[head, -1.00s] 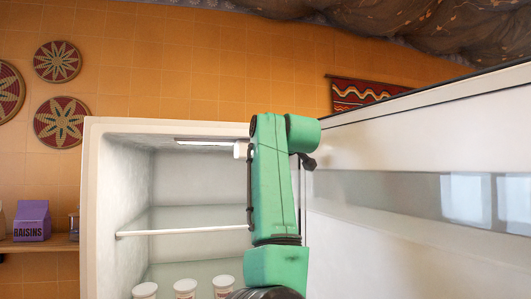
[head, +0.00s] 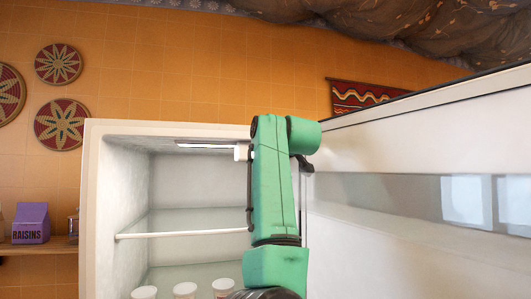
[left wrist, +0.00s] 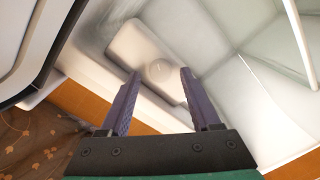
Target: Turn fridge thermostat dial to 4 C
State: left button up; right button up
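In the left wrist view, a pale rounded housing (left wrist: 128,45) on the fridge interior carries a small round dial (left wrist: 157,71) with a faint light mark. Its numbers are too small to read. My left gripper (left wrist: 157,72) has two purple fingers spread apart and empty, with the dial showing between their tips. The gap in depth to the dial is unclear. In the head view, a green arm of mine rises in front of the open fridge (head: 90,200) and hides the gripper. My right gripper is not in view.
The fridge door (head: 400,240) stands open on the right. A glass shelf (head: 185,234) crosses the interior, with several white-lidded jars (head: 185,290) below it. A light strip (head: 205,145) and a small white block (head: 242,152) are at the fridge top. A raisins carton (head: 31,223) stands outside left.

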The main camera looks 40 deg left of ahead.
pick_arm(q)
jog(key=shift+f, duration=0.1)
jog(key=b+v, duration=0.6)
jog(key=v, duration=0.8)
jog(key=shift+d, duration=0.15)
jog(key=shift+s, duration=0.1)
